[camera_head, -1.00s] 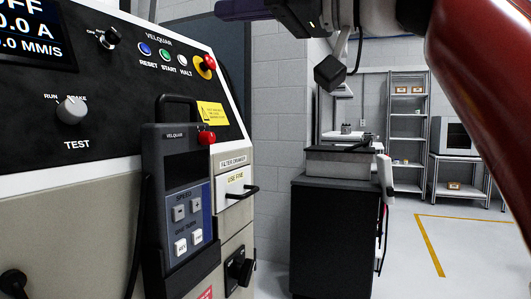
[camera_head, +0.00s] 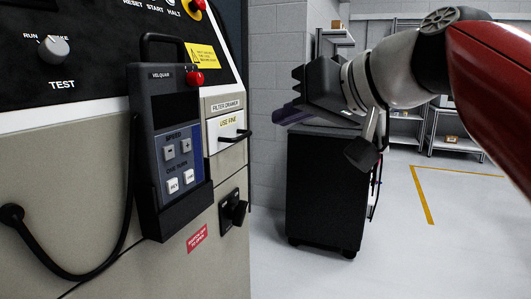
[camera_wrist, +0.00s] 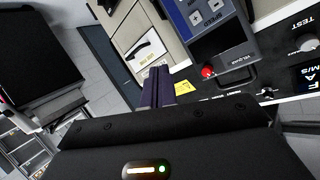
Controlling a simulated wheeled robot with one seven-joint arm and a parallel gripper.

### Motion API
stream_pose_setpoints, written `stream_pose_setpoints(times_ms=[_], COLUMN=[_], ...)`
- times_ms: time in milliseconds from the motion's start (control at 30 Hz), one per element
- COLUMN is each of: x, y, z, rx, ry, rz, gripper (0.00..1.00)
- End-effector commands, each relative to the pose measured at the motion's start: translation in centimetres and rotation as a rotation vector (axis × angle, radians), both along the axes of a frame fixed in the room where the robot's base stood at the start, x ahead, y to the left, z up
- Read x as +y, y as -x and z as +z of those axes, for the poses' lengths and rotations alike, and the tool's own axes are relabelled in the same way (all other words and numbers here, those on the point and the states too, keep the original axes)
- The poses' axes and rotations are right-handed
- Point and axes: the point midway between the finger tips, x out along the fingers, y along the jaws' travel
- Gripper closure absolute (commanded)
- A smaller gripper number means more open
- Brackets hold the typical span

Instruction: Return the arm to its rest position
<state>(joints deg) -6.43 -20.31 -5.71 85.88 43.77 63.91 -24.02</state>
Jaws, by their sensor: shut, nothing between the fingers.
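My gripper (camera_head: 283,115) is in the middle of the head view, in the air in front of the black cabinet's top. Its purple fingers point left toward the machine and hold nothing. In the wrist view the fingers (camera_wrist: 158,86) are together and shut, with nothing between them. My red and white arm reaches in from the right side of the head view, bent at the elbow. The gripper is apart from the machine (camera_head: 70,190) as far as I can see.
A pendant (camera_head: 170,110) with a red button sits in a holder on the machine's front. The filter drawer (camera_head: 226,132) and a black knob (camera_head: 233,208) are beside it. A black cabinet (camera_head: 325,195) stands behind my gripper. The floor (camera_head: 400,260) at right is clear.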

Motion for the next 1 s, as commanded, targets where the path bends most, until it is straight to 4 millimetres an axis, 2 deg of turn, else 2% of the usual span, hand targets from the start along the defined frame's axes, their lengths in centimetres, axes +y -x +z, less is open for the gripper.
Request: stream_pose_setpoints(times_ms=[33,100,167,200,300,400,500,600,700,1000], x=[-1.0,-2.6,-3.8,-4.7,-6.9,-8.8,-10.3,-11.3,-11.8,-11.8], y=[0.5,1.4,2.4,3.2,5.6,8.1,10.3,11.7,12.3,12.4], z=[-3.7,-8.8,-13.2,-16.0,-22.8,-28.5,-32.8,-35.3,-36.5,-36.7], rx=[0.069,0.160,0.229,0.272,0.365,0.434,0.481,0.507,0.518,0.521], ry=[0.036,0.092,0.147,0.184,0.280,0.370,0.444,0.493,0.515,0.519], rz=[-0.054,-0.134,-0.195,-0.237,-0.327,-0.399,-0.448,-0.477,-0.489,-0.490], gripper=[1.00,1.00,1.00,1.00,1.00,1.00,1.00,1.00,1.00,1.00])
